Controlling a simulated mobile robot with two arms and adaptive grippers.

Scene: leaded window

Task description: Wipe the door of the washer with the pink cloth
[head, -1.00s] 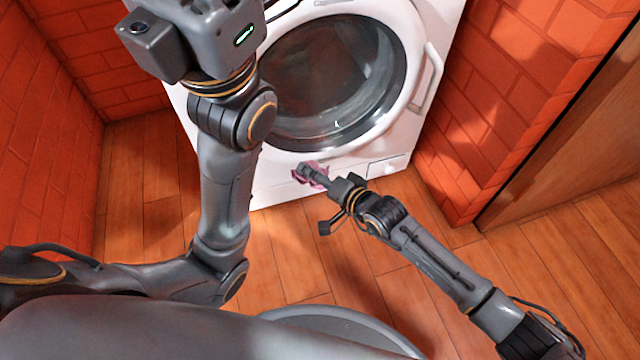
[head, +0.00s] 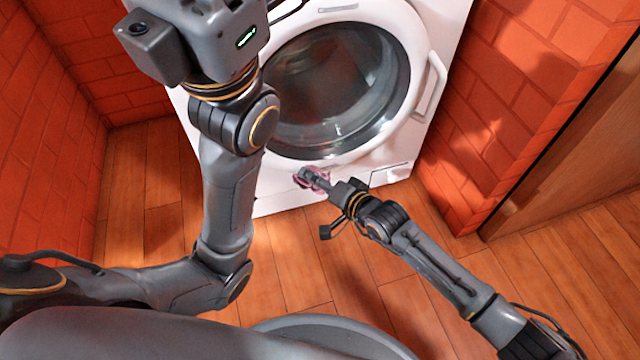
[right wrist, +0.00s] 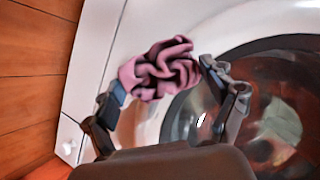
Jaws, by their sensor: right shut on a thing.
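The white washer (head: 300,180) stands against the back wall with its round glass door (head: 335,90) facing me. My right gripper (head: 314,178) is shut on the crumpled pink cloth (head: 303,182), just below the door's lower rim. In the right wrist view the pink cloth (right wrist: 160,72) is bunched between the fingertips, in front of the white face beside the dark door glass (right wrist: 270,110). I cannot tell whether the cloth touches the washer. My left arm rises at the left of the head view, and its gripper's fingers lie outside the picture.
A white handle (head: 432,88) sticks out at the right of the washer door. Red brick walls (head: 510,90) close in on both sides, and a wooden panel (head: 570,150) stands at the right. The plank floor (head: 150,200) in front is clear.

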